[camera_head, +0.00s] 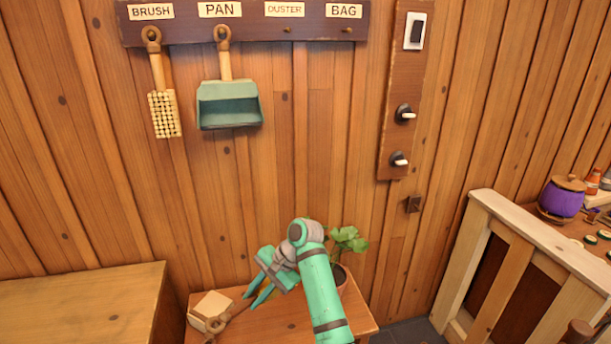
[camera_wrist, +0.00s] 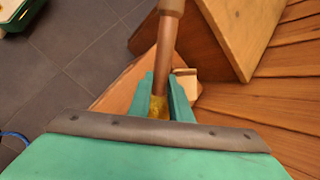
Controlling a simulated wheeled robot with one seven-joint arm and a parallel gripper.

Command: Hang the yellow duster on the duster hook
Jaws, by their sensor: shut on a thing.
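My gripper (camera_head: 257,290) is low over the small wooden table, its fingers pointing down and left. In the wrist view my gripper (camera_wrist: 172,100) is shut on the yellow duster (camera_wrist: 159,106), with a yellow patch between the fingers and a brown handle (camera_wrist: 164,52) running away from them. In the head view the duster's brown handle (camera_head: 214,324) ends in a ring over the table's left front part. The rest of the duster is hidden. The duster hook (camera_head: 287,30) is a small peg under the DUSTER label (camera_head: 285,9), and it is bare.
On the rack (camera_head: 190,27), a brush (camera_head: 164,112) and a pan (camera_head: 229,105) hang left of the duster hook. The bag hook (camera_head: 347,30) is bare. A pale block (camera_head: 212,304) and a potted plant (camera_head: 345,240) stand on the small table (camera_head: 280,325). A switch board (camera_head: 402,75) is at right.

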